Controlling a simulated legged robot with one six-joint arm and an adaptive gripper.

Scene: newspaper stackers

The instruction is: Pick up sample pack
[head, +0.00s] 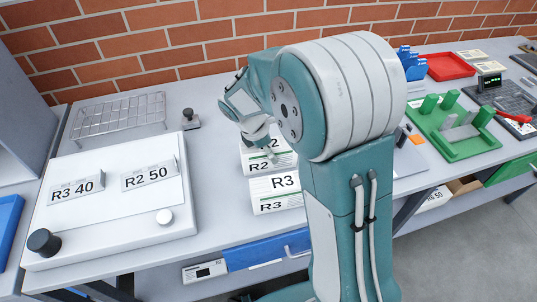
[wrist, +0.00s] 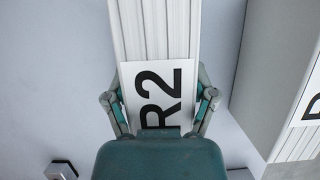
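A white paper pack labelled R2 (head: 284,160) lies on the grey table, partly hidden behind my arm. In the wrist view the R2 pack (wrist: 155,35) runs up the middle, its label facing the camera. My gripper (head: 266,152) is down at this pack. In the wrist view the gripper's two fingers (wrist: 160,98) are on either side of the label, close to the pack's sides. Whether they press on it cannot be told. None of the labels that I can read says sample.
A stack labelled R3 (head: 277,207) lies in front of the R2 pack. A white board (head: 110,235) with R3 40 and R2 50 cards is at left, a wire rack (head: 118,116) behind it. A green tray (head: 455,140) and a red tray (head: 448,67) are at right. A brick wall closes the back.

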